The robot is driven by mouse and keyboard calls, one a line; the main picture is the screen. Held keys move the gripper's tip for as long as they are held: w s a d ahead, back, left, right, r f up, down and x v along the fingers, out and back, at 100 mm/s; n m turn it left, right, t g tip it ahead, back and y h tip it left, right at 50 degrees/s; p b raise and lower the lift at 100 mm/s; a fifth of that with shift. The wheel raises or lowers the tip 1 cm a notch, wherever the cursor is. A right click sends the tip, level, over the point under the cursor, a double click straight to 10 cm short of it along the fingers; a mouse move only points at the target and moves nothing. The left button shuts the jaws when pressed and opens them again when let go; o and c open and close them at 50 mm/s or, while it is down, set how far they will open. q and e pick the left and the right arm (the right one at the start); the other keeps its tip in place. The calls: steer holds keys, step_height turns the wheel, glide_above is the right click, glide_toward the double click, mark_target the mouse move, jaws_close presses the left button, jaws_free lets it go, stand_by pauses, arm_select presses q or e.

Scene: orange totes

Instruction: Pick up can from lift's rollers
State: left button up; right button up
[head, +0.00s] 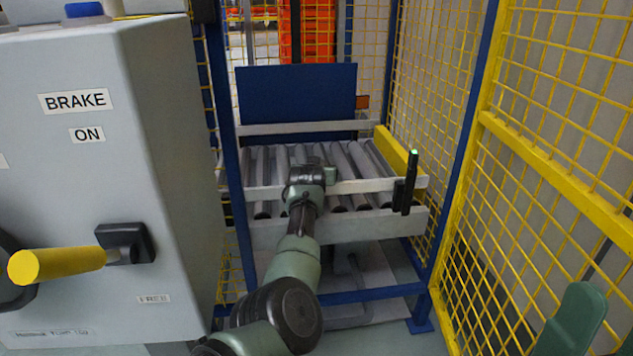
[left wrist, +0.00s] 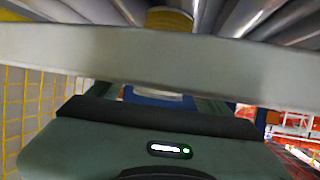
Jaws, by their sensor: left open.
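My left gripper (head: 314,170) reaches over the front rail of the lift, at the lift's rollers (head: 352,160) in the head view. In the left wrist view my open left gripper (left wrist: 160,102) is partly covered by the grey rail that crosses the picture. Above that rail a yellow round thing, perhaps the can (left wrist: 169,19), shows among the rollers (left wrist: 240,17). It lies in line with the gap between the fingers, but the rail hides whether they touch it. I cannot make out a can in the head view.
A grey cabinet (head: 150,180) with a yellow handle (head: 58,264) stands close on the left. Blue posts and yellow mesh (head: 545,140) flank the lift. A black upright device (head: 405,185) stands at the rail's right end. A blue panel (head: 296,95) stands behind the rollers.

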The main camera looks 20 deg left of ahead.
arm_select(q)
jaws_close()
steer(key=shift+r, duration=0.1)
